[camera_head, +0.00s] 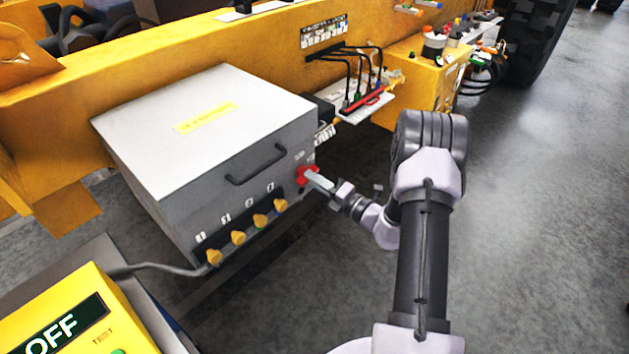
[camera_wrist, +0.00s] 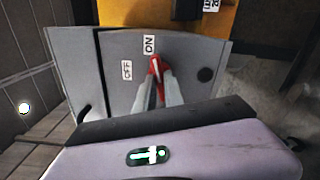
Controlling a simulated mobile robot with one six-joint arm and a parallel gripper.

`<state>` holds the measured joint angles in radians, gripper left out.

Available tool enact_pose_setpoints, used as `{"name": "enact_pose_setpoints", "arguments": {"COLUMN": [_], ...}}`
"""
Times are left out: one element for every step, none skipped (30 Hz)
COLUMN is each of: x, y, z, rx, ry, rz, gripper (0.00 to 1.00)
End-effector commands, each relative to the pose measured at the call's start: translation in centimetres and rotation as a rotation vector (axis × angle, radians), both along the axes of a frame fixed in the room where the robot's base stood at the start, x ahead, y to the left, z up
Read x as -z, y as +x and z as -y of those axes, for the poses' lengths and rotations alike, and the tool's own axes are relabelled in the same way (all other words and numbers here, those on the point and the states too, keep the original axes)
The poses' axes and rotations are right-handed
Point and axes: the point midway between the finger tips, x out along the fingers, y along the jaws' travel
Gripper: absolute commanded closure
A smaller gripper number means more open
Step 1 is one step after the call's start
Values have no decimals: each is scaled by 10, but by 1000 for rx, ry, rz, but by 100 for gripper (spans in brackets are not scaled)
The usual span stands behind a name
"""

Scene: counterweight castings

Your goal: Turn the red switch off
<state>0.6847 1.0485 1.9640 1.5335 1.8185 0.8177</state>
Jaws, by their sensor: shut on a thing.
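The red switch (camera_head: 306,175) sits on the front face of a grey metal box (camera_head: 210,120), at its right end. In the wrist view the red switch (camera_wrist: 156,66) points toward the ON label (camera_wrist: 149,44); the OFF label (camera_wrist: 127,70) lies to its left. My gripper (camera_head: 313,178) is at the switch, with its fingers closed around the switch's handle. In the wrist view my gripper (camera_wrist: 158,80) has one finger on each side of the red handle and partly hides its lower part.
Several yellow knobs (camera_head: 238,238) line the lower front of the box, below a dark handle (camera_head: 256,165). A yellow unit (camera_head: 75,315) reading OFF stands at lower left. A large tyre (camera_head: 530,40) is at upper right.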

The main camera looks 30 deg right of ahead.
Motion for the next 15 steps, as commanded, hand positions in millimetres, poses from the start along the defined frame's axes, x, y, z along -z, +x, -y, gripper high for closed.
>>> {"name": "enact_pose_setpoints", "arguments": {"x": [1,1,1,1,1,2,2,1,1,1,1,1,2,2,2], "y": [0,0,0,0,0,0,0,0,0,0,0,0,0,0,0], "z": [0,0,0,0,0,0,0,0,0,0,0,0,0,0,0], "rx": [0,0,0,0,0,0,0,0,1,1,0,0,0,0,0], "ry": [-37,-64,-100,-127,-154,-190,-217,-244,-280,-307,-334,-370,-396,-423,-458], "rz": [13,23,36,46,56,69,79,90,103,113,123,136,145,155,168], "gripper": [100,100,100,100,100,100,100,100,100,100,100,100,100,100,100]}}
